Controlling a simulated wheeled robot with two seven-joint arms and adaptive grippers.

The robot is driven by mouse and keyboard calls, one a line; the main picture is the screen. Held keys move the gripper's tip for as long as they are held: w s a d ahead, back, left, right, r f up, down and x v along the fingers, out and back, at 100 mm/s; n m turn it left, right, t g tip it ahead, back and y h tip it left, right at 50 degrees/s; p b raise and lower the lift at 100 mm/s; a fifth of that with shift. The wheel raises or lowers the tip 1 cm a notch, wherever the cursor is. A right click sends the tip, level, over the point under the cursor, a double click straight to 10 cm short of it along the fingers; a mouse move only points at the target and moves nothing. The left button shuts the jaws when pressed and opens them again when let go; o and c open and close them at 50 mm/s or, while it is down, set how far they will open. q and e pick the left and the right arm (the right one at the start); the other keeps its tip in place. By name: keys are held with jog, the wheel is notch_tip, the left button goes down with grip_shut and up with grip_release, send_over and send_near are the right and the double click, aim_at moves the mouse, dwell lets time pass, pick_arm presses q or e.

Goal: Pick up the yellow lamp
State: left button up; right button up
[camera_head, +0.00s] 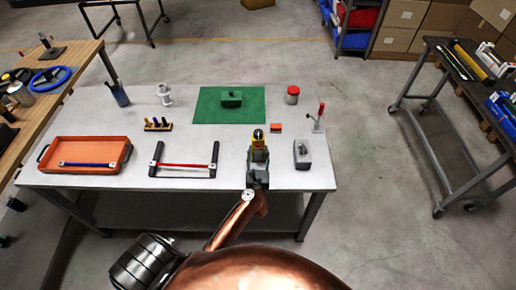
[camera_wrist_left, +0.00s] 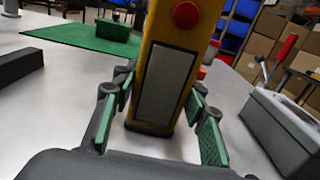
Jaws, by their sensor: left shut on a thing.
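The yellow lamp (camera_head: 258,137) stands upright at the front right of the white table. In the left wrist view the lamp (camera_wrist_left: 165,85) is a yellow body with a grey panel and a red button; its top is cut off. My left gripper (camera_head: 258,157) is at the lamp from the front side. In the left wrist view its green-padded fingers (camera_wrist_left: 163,108) lie on both sides of the lamp's lower body, shut on it. I cannot tell whether the lamp's dark base touches the table. My right gripper is not in view.
A grey box-shaped device (camera_head: 302,154) stands close to the right of the lamp. A black stand with a red bar (camera_head: 183,165) is to the left. A green mat (camera_head: 212,112) with a green block (camera_head: 231,98) lies behind. An orange block (camera_head: 276,128) and red-lidded jar (camera_head: 292,95) are behind right.

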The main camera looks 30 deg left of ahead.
pick_arm(q)
jog(key=c, duration=0.5)
jog(key=shift+o, duration=0.2)
jog(key=shift+r, duration=0.1)
